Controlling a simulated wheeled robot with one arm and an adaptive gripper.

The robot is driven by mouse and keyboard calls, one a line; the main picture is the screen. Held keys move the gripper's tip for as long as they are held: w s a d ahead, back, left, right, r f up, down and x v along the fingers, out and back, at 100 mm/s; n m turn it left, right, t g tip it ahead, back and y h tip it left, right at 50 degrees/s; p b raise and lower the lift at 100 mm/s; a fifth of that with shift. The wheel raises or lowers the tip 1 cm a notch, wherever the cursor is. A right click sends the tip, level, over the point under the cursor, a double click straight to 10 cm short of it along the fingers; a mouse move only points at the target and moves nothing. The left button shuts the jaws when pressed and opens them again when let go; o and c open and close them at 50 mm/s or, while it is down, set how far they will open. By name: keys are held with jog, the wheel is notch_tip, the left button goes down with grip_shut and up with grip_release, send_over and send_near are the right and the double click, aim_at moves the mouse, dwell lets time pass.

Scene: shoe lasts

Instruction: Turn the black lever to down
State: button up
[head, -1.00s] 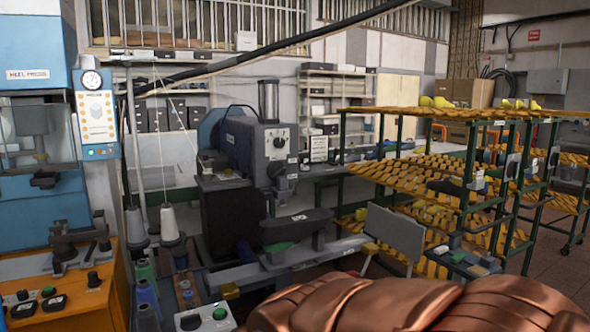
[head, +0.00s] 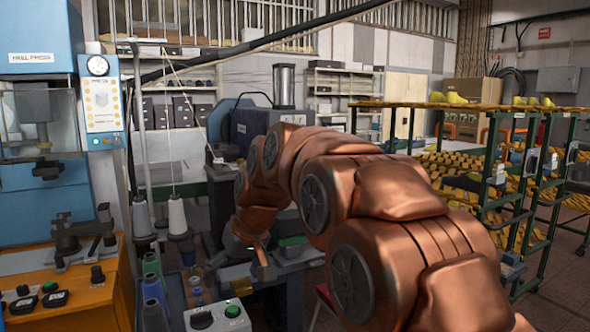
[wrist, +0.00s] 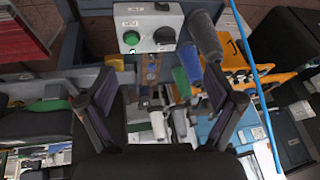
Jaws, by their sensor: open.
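A small grey control box (head: 218,318) stands at the lower middle of the head view. It carries a black turning knob (head: 201,319) beside a green button (head: 232,311). In the wrist view the same kind of box (wrist: 146,18) is at the top, with the black knob (wrist: 164,36) right of the green button (wrist: 131,38). This knob may be the black lever; I cannot tell its setting. My gripper (wrist: 160,78) is open and empty, its two dark fingers wide apart, with the box beyond the fingertips. In the head view my arm ends above and right of the box.
Thread cones (head: 178,216) and coloured spools (head: 153,288) stand left of my gripper. An orange machine bench (head: 75,300) with more black knobs is at the left. Racks of yellow lasts (head: 470,160) are at the right.

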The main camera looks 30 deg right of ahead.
jog(key=w+d+r+t+b, duration=0.2)
jog(key=w+d+r, duration=0.25)
jog(key=w, duration=0.25)
jog(key=w+d+r+n+t+b, duration=0.1)
jog(key=w+d+r+t, duration=0.15)
jog(key=w+d, duration=0.35)
jog(key=w+d+r+t+b, duration=0.2)
jog(key=w+d+r, duration=0.2)
jog(key=w, duration=0.4)
jog(key=shift+d+r+n+t+h+b, duration=1.05)
jog(key=shift+d+t+b, duration=0.7)
jog(key=shift+d, duration=2.4)
jog(key=shift+d+r+n+t+h+b, duration=0.7)
jog(key=shift+d+n+t+b, duration=0.9)
jog(key=shift+d, duration=2.5)
jog(key=shift+m, duration=0.35)
jog(key=w, duration=0.1)
jog(key=w+p, duration=0.1)
jog(key=w, duration=0.2)
jog(key=shift+w+d+f, duration=0.1)
jog(key=shift+d+f, duration=0.1)
jog(key=shift+f, duration=0.15)
jog(key=shift+w+d+r+p, duration=0.15)
jog(key=shift+w+p, duration=0.25)
jog(key=shift+w, duration=0.85)
